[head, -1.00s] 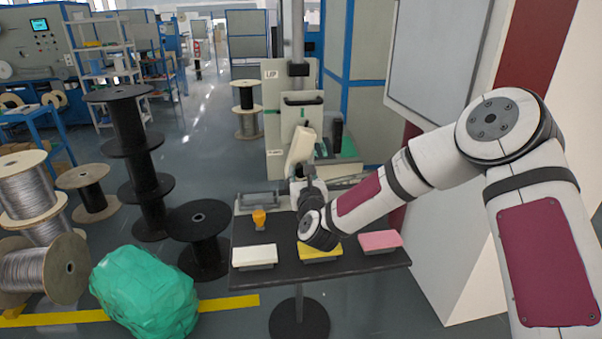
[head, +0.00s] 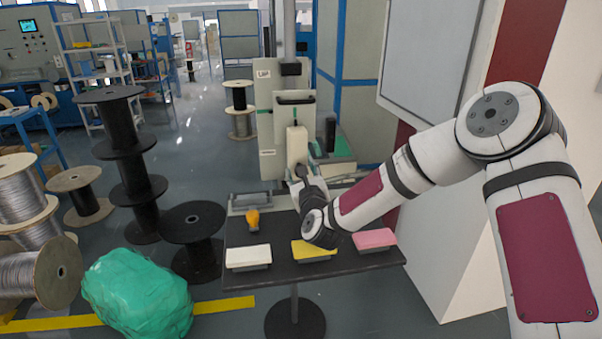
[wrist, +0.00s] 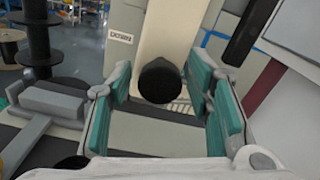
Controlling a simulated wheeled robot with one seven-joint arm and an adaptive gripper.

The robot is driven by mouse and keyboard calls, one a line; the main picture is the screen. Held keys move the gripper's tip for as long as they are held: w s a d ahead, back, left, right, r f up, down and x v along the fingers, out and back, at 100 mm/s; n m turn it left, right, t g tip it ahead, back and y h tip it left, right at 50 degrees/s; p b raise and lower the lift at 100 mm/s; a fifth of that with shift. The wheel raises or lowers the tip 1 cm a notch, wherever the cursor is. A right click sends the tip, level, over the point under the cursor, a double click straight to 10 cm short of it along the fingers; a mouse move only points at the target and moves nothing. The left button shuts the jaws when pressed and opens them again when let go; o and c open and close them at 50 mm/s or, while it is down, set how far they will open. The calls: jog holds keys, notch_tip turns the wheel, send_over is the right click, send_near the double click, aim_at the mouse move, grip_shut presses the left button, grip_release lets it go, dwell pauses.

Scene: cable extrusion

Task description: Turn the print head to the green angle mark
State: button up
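The print head (head: 297,146) is a cream block on the grey machine behind the table, standing close to upright in the head view. In the wrist view its cream body (wrist: 168,35) rises at the top, with a round black knob (wrist: 160,82) at its lower end. My gripper (wrist: 158,90) has its teal-padded fingers apart on both sides of the knob. A gap shows on the left of the knob; I cannot tell whether the right pad touches it. In the head view my gripper (head: 301,174) is just below the print head.
A dark table (head: 285,275) carries a white block (head: 248,257), a yellow block (head: 313,250), a pink block (head: 374,239) and an orange item (head: 252,220). Black spools (head: 192,222) and a green bundle (head: 137,292) stand left. A white wall panel is right.

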jog(key=shift+s, duration=0.15)
jog(key=v, duration=1.1)
jog(key=shift+s, duration=0.35)
jog(key=shift+d, duration=0.15)
jog(key=s+d+r+n+g+h+p, duration=0.2)
jog(key=s+d+r+n+g, duration=0.4)
jog(key=n, duration=0.5)
jog(key=s+d+r+n+g+h+p, duration=0.1)
jog(key=s+d+r+n+g, duration=0.2)
jog(key=s+d+n, duration=0.65)
jog(key=s+d+r+n+g, duration=0.1)
jog(key=s+d+r+n, duration=0.1)
jog(key=s, duration=0.5)
jog(key=s+d+r+n+g+h+p, duration=0.1)
jog(key=s+d+r+n, duration=0.1)
jog(key=s, duration=0.6)
jog(key=s+d+r+n+g+h, duration=0.1)
jog(key=s+d+r+n+g, duration=0.1)
jog(key=s+n, duration=0.3)
jog(key=s+d, duration=0.1)
jog(key=s, duration=0.2)
jog(key=shift+d+p, duration=0.25)
jog(key=shift+p, duration=0.05)
